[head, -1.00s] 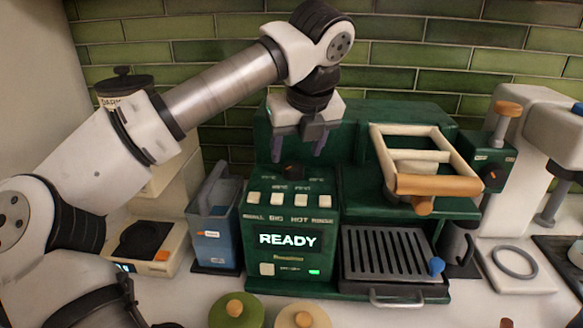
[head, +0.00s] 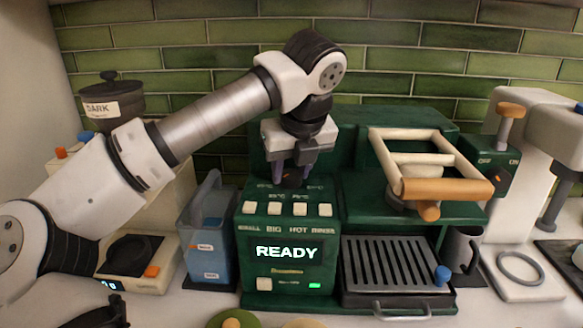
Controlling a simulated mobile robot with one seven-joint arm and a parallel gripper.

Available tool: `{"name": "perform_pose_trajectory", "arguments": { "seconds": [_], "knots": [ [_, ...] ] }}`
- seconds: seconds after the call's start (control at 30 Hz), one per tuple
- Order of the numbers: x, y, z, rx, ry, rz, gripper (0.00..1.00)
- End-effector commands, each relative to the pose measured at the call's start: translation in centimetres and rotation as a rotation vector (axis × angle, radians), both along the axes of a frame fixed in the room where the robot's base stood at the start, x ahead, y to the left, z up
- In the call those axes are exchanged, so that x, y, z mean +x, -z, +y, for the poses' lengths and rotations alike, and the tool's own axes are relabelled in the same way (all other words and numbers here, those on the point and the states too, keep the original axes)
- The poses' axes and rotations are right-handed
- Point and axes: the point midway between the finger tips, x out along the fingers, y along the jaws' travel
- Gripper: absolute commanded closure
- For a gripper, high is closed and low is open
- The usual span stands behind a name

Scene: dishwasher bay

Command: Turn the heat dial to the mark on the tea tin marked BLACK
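The heat dial (head: 292,180) is a small dark knob with a reddish tint, on the sloping top of the green machine (head: 288,228), above its row of cream buttons. My gripper (head: 291,176) is down at the dial, with one purple finger on each side of it. Whether the fingers touch the dial is too small to tell. The fingers and shadow hide much of the dial, and its pointer and marks cannot be read. Two round lids, one green (head: 231,321) and one cream (head: 303,323), are cut by the bottom edge. No label reading BLACK is visible.
A blue container (head: 208,250) stands left of the machine, beside a scale (head: 134,262). A dark pot marked DARK (head: 110,100) is behind my arm. A wooden-framed holder (head: 430,185) and a drip tray (head: 395,268) are to the right. The screen reads READY.

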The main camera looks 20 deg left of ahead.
Motion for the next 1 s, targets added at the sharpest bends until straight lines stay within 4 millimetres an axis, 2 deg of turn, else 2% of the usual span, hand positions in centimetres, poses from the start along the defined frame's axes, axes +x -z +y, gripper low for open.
{"name": "perform_pose_trajectory", "arguments": {
  "seconds": [0.37, 1.0],
  "knots": [
    [-0.01, 0.1, 0.04, -0.001, 0.047, -0.001, 0.86],
    [-0.07, 0.01, 0.34, -0.001, 0.503, -0.003, 0.86]
  ]
}}
